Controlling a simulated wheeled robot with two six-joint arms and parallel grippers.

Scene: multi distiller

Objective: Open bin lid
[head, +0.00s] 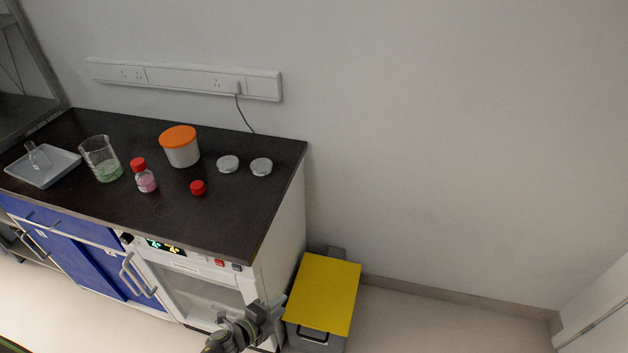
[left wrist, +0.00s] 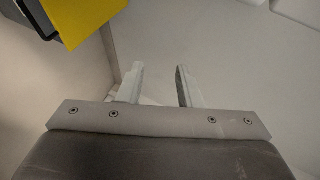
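A grey bin (head: 312,342) with a flat yellow lid (head: 325,291) stands on the floor to the right of the bench. The lid lies flat and closed on it, and a dark handle shows on the bin's front. My left gripper (head: 279,304) is just left of the lid's front-left part, between bin and bench; I cannot tell whether it touches. In the left wrist view its two fingers (left wrist: 160,84) are apart with nothing between them. The yellow lid also shows there at the upper left (left wrist: 88,18). My right gripper is not in view.
A black-topped bench (head: 225,215) with a glass-fronted appliance is close on the gripper's left. On it stand an orange-lidded jar (head: 181,148), a beaker (head: 101,160), a red-capped bottle (head: 144,178) and a tray (head: 45,180). Floor right of the bin is clear; the wall is behind.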

